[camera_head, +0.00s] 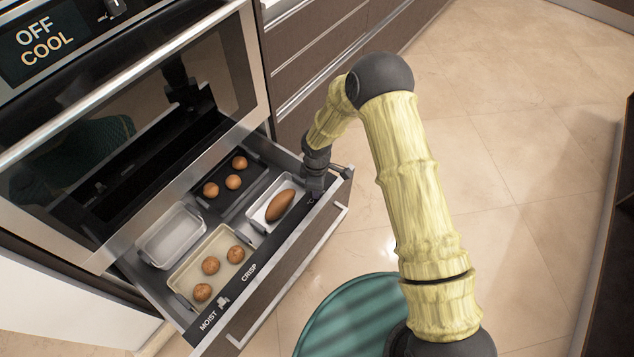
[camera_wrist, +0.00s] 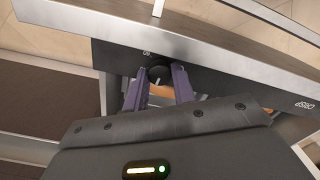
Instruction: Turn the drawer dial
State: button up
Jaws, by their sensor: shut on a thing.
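The warming drawer (camera_head: 283,243) is pulled out below the oven. Its black top strip carries the words MOIST and CRISP. The round black dial (camera_wrist: 158,73) sits on this strip, with a small light label beside it. My gripper (camera_wrist: 160,69) has its two purple fingers on either side of the dial and is shut on it. In the head view my gripper (camera_head: 314,190) is at the right end of the drawer's front edge and hides most of the dial.
The drawer holds a dark tray (camera_head: 258,172) and a cream tray (camera_head: 233,243) with round brown items, a white dish (camera_head: 262,222) with an elongated brown item, and an empty tray (camera_head: 160,247). A small slider (camera_head: 223,302) is near MOIST. The oven display (camera_head: 42,42) reads OFF COOL.

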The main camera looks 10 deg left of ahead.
jog(key=shift+n, duration=0.5)
jog(key=o, duration=1)
jog(key=shift+r, duration=0.1)
notch_tip(320, 180, up, 17)
jog(key=p, duration=0.4)
jog(key=shift+r, duration=0.15)
jog(key=shift+d, duration=0.1)
